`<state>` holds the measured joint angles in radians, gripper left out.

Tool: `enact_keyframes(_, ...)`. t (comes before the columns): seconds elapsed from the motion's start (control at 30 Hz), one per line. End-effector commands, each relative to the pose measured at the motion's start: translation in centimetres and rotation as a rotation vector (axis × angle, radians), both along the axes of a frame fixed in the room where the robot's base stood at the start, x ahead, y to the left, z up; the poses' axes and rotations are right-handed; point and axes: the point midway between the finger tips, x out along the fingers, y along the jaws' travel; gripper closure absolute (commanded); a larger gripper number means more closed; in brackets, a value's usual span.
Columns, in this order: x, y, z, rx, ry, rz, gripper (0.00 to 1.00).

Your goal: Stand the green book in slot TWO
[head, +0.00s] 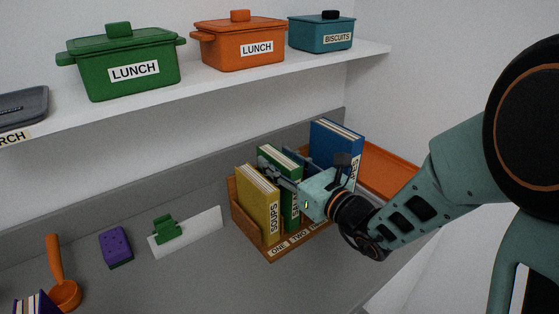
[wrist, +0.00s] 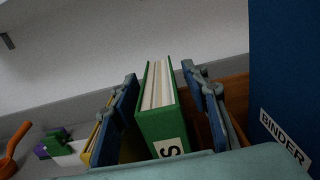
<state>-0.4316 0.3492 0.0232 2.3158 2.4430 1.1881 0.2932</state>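The green book (head: 291,206) stands upright in the wooden rack (head: 270,252), just right of the yellow SOUPS book (head: 259,205). Its foot is behind the TWO label (head: 299,239), and it appears to rest on the rack floor. My gripper (head: 287,172) reaches over it from the right. In the wrist view, the fingers (wrist: 160,74) are on either side of the green book (wrist: 163,123), with narrow gaps showing on both sides, so the gripper looks open around it. My gripper hides part of the book's spine and the slots to the right.
A blue binder (head: 332,138) stands at the rack's right end, close to my gripper. An orange tray (head: 388,170) is behind my arm. A shelf with lidded pots (head: 125,65) runs above. A purple sponge (head: 116,248) and green clip (head: 166,229) lie left.

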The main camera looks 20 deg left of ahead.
Motion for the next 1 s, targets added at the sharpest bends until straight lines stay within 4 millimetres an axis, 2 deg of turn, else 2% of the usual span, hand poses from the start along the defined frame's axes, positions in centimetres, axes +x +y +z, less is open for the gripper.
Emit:
enact_keyframes(0.3,0.0,-0.2,0.4,0.000,0.000,-0.001,0.59)
enact_keyframes(0.47,-1.3,-2.8,0.2,0.000,0.000,-0.005,0.59)
enact_keyframes(0.7,-4.0,-8.2,0.2,0.001,0.000,-0.007,0.59)
enact_keyframes(1.0,-5.0,-9.9,0.0,0.004,-0.004,0.000,0.59)
